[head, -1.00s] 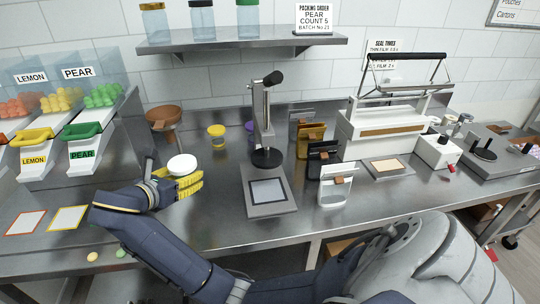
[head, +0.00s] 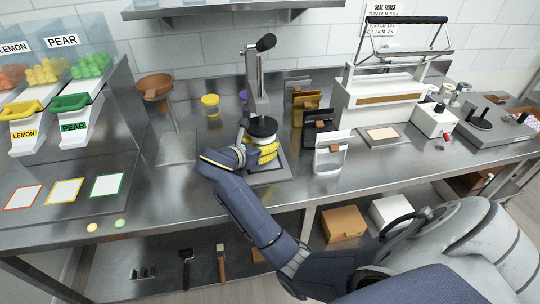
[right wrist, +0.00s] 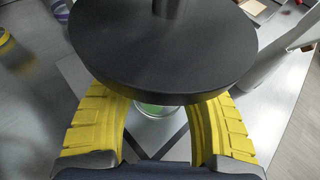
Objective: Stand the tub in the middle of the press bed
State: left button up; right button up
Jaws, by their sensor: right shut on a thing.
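The press (head: 262,85) stands mid-counter with its round black pressing disc (head: 262,127) raised over the grey bed (head: 270,180). My right gripper (head: 258,150), with yellow fingers, is between the disc and the bed, shut on the tub (head: 260,140). Only a pale edge of the tub shows below the disc. In the right wrist view the fingers curve around both sides of the tub (right wrist: 153,109), whose clear wall and green content show under the disc. The disc hides most of it. I cannot tell whether the tub touches the bed. My left gripper is out of view.
A brown funnel on a stand (head: 155,88) and a yellow-lidded jar (head: 210,105) are to the left. Several pouch holders, including a white one (head: 333,152), stand close right of the press. The sealer (head: 390,95) is further right.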

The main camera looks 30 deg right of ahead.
jog(key=shift+w+a+f, duration=0.15)
jog(key=shift+f, duration=1.25)
jog(key=shift+f, duration=0.15)
jog(key=o, duration=1.6)
jog(key=shift+a+r, duration=0.2)
jog(key=shift+v, duration=3.55)
